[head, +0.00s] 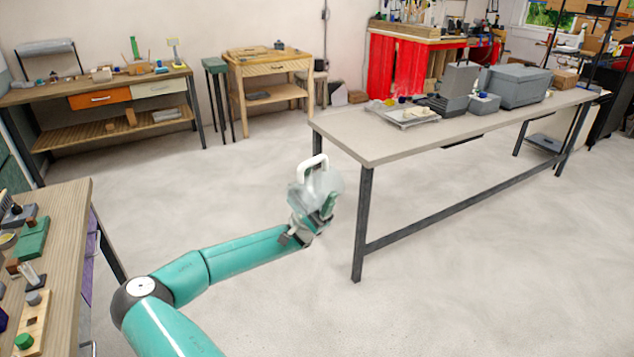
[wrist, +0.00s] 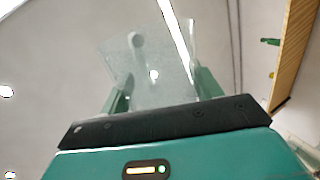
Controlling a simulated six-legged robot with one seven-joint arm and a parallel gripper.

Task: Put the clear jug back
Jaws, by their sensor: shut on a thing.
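The clear jug (head: 326,182) is see-through, with a white handle (head: 313,163) on top in this view. My gripper (head: 312,214) is shut on it and holds it in the air, in front of the near left corner of the long grey table (head: 385,147). In the wrist view the jug (wrist: 150,62) stands between the two green fingers of my gripper (wrist: 163,92). The jug's lower part is partly hidden by my gripper, and its exact tilt is hard to tell.
The long table holds a tray (head: 411,117) and grey boxes (head: 515,86); its near left end is bare. A dark table leg (head: 362,225) stands right of my gripper. A wooden bench (head: 70,215) with small items is at left. Open floor lies between.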

